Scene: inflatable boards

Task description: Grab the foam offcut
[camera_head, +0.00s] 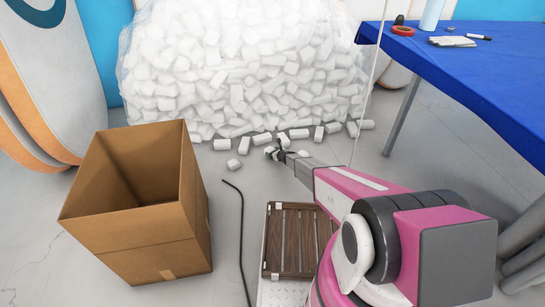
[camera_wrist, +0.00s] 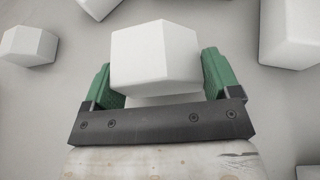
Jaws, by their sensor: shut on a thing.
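My gripper (camera_wrist: 158,88) has green finger pads and is shut on a white foam offcut (camera_wrist: 155,55), with one pad on each side of it in the wrist view. In the head view my gripper (camera_head: 277,150) is low over the floor, just in front of the heap of white foam offcuts (camera_head: 245,65). The held offcut is small and mostly hidden there. Other loose offcuts lie close by, one at upper left (camera_wrist: 28,45) and one at upper right (camera_wrist: 290,32) in the wrist view.
An open cardboard box (camera_head: 140,210) stands at left. A dark rod or cable (camera_head: 241,235) lies on the floor beside it. A brown slatted wooden piece (camera_head: 292,235) lies near my arm. A table with a blue cloth (camera_head: 490,70) stands at right. Large boards (camera_head: 50,70) lean at far left.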

